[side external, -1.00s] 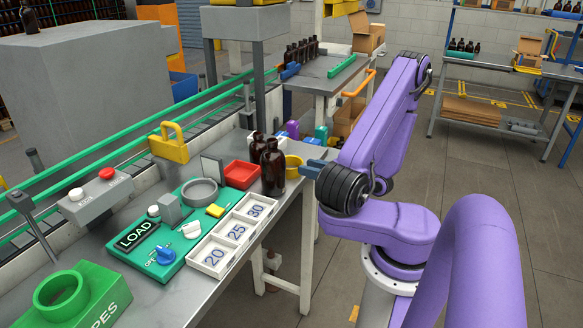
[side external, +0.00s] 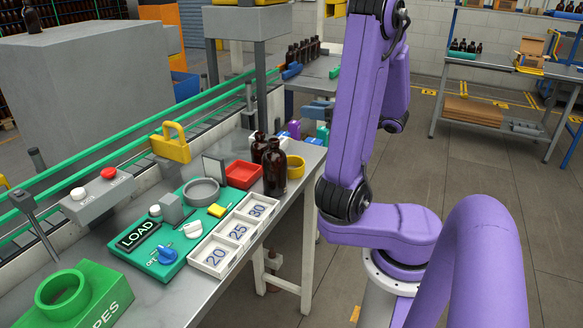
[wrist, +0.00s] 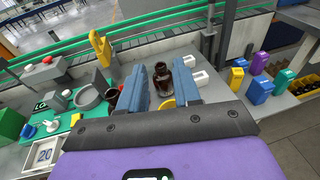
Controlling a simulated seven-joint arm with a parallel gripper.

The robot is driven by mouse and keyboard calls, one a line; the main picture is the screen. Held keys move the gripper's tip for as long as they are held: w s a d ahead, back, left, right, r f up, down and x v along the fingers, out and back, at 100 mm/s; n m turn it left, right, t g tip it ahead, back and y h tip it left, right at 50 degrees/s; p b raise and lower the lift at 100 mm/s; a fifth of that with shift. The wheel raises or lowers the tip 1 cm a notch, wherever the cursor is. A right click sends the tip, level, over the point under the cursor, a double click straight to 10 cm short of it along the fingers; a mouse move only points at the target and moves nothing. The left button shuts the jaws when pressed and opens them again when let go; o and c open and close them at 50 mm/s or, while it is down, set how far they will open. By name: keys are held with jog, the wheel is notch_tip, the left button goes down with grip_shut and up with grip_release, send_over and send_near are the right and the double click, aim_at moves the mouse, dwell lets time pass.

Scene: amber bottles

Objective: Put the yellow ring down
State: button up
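The yellow ring (side external: 296,166) sits on the metal table near its right edge, just right of two dark amber bottles (side external: 274,168). In the wrist view the ring (wrist: 168,103) shows only in part between the fingers, its lower part hidden by my gripper body. My gripper (wrist: 160,68) is open, its two blue fingers wide apart with nothing held between them. A bottle (wrist: 162,85) is seen through the gap, farther off. In the side view my gripper (side external: 318,112) is raised above and behind the ring, clear of it, partly hidden by my arm.
A red tray (side external: 243,174) and a green LOAD panel (side external: 165,262) lie left of the bottles. White numbered trays (side external: 232,240) line the front edge. Coloured bins (wrist: 259,90) stand at the right in the wrist view. A yellow handle (side external: 170,143) rises near the conveyor.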

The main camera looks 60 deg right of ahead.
notch_tip(320, 180, up, 5)
jog(key=w+a+f+n+g+y, duration=0.2)
jog(key=a+n+g+y, duration=0.15)
jog(key=n, duration=1.05)
jog(key=w+a+f+n+g+y, duration=0.2)
jog(key=n+g+y, duration=0.3)
jog(key=n, duration=0.9)
jog(key=d+r+n+g+h, duration=0.1)
jog(key=d+n+g+h, duration=0.25)
jog(key=n, duration=0.95)
jog(key=d+r+n+g+h, duration=0.2)
jog(key=d+n+g, duration=0.15)
jog(key=n, duration=0.95)
jog(key=shift+g, duration=0.25)
jog(key=f, duration=2.2)
jog(key=shift+a, duration=0.35)
jog(key=shift+r, duration=0.1)
